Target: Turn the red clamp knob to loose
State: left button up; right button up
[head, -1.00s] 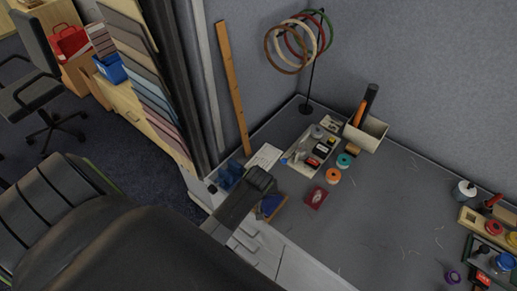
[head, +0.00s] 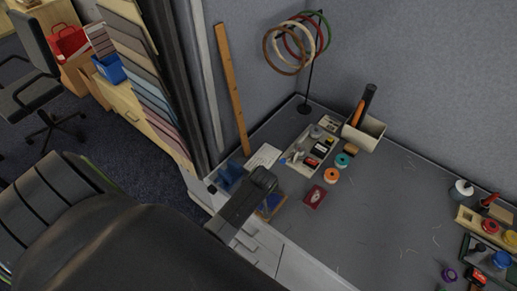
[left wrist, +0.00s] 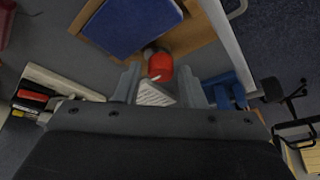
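The red clamp knob (left wrist: 160,66) shows in the left wrist view, at the edge of a wooden board (left wrist: 196,36) that carries a blue pad (left wrist: 130,24). A grey round part sits beside the knob. My left gripper (left wrist: 172,78) is open, with one finger on each side of the knob in the picture; I see no contact. In the head view the board and blue pad (head: 270,205) lie at the table's front left edge, partly behind my left gripper (head: 265,182), and the knob is hidden. My right gripper is in neither view.
A tray of small items (head: 296,158), a dark red box (head: 315,196) and an orange spool (head: 331,175) stand nearby. A blue object (head: 230,174) sits left of the board. The table's middle is mostly clear.

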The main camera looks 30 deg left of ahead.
pick_arm(q)
jog(key=shift+o, duration=0.8)
jog(key=shift+r, duration=0.1)
jog(key=b+v, duration=0.1)
jog(key=v, duration=1.6)
jog(key=shift+s, duration=0.15)
